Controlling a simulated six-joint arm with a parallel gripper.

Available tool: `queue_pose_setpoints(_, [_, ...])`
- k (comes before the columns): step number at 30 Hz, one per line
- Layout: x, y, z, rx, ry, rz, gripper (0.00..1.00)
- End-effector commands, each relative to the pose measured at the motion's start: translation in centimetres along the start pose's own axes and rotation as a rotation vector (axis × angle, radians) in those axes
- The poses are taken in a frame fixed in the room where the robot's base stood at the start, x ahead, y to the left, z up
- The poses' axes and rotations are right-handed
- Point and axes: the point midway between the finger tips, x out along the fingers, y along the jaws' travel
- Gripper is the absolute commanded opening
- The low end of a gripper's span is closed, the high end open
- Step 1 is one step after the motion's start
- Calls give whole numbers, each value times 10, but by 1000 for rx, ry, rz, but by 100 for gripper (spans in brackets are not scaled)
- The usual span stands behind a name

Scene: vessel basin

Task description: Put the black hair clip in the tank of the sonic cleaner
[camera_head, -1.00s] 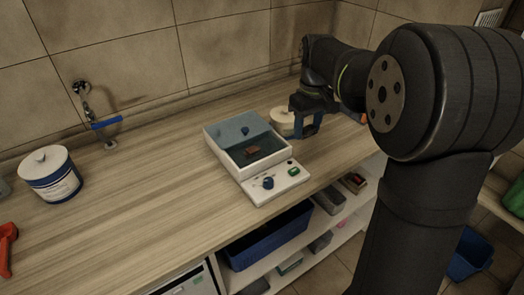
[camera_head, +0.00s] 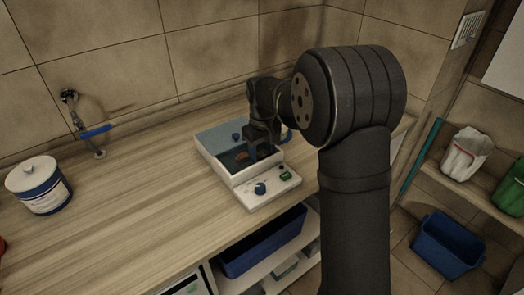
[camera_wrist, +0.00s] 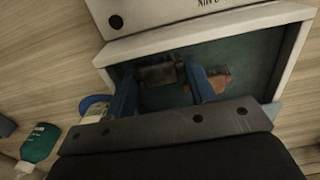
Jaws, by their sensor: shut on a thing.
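The sonic cleaner (camera_head: 250,192) is a white box on the counter with a knob and a green button on its front panel. Its open tank shows dark teal inside; its pale rim (camera_wrist: 255,20) also shows in the wrist view. My gripper (camera_head: 262,150) is over the tank, fingers pointing down. In the wrist view, my gripper (camera_wrist: 160,70) has its blue fingers shut on a dark, narrow thing, the black hair clip (camera_wrist: 158,76), partly hidden. A brown-orange piece (camera_wrist: 218,80) lies in the tank beside the right finger. I cannot tell the clip's height above the tank floor.
A blue-grey lid with a knob (camera_head: 222,135) is at the cleaner's back. A white and blue jar (camera_head: 40,187) and a wall tap (camera_head: 80,125) are to the left. A green bottle (camera_wrist: 40,142) shows in the wrist view. The counter's left middle is clear.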

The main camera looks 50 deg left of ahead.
Motion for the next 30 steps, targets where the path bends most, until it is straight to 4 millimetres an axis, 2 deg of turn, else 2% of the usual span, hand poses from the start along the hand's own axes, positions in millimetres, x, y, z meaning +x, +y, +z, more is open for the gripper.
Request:
queue_pose_setpoints(9, [3,0,0,0,0,0,29])
queue_pose_setpoints(10, [3,0,0,0,0,0,54])
queue_pose_setpoints(11, [2,0,0,0,1,0,59])
queue_pose_setpoints(20, [-2,1,0,0,2,1,59])
queue_pose_setpoints(23, [-14,1,0,0,4,2,59])
queue_pose_setpoints(30, [-65,1,-1,0,5,2,59])
